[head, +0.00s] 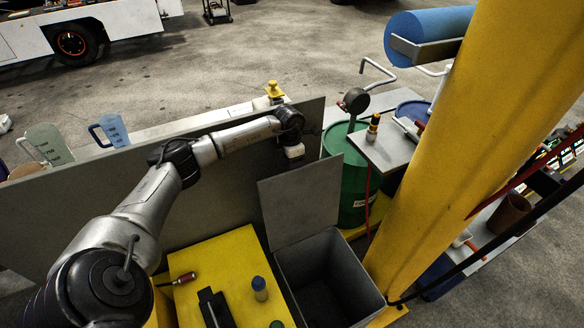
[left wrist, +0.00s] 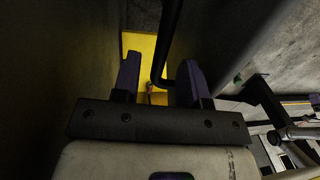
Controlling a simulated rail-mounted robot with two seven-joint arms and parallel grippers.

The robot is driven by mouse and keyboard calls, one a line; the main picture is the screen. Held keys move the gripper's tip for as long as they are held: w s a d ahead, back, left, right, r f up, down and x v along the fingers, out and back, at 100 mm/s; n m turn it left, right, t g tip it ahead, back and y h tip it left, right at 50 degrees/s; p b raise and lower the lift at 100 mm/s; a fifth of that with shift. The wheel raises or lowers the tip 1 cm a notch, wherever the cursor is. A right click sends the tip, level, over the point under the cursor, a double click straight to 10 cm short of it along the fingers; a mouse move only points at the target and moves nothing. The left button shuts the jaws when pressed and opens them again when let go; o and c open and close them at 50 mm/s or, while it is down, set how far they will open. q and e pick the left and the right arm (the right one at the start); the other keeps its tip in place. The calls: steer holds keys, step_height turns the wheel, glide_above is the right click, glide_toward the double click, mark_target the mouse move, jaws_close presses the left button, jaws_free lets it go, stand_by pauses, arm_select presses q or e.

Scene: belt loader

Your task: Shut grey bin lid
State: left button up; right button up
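The grey bin (head: 326,275) stands open at the lower middle of the head view, with a dark inside. Its flat grey lid (head: 300,205) stands raised at the bin's far edge. My left gripper (head: 293,153) is at the lid's upper edge, pointing down on its far side; whether it touches the lid I cannot tell. Its fingers are hidden in the head view. In the left wrist view the two fingers of the left gripper (left wrist: 158,78) are apart, with no lid visible gripped between them. My right gripper is out of view.
A grey panel (head: 90,205) runs behind my left arm. A green drum (head: 350,165) stands right of the lid, and a thick yellow post (head: 455,140) right of the bin. A yellow platform (head: 225,265) with a bottle (head: 259,288) lies left of the bin.

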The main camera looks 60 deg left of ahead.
arm_select(q)
steer(key=shift+d+f, duration=0.1)
steer(key=shift+f, duration=0.5)
steer(key=shift+c, duration=0.5)
jaws_close()
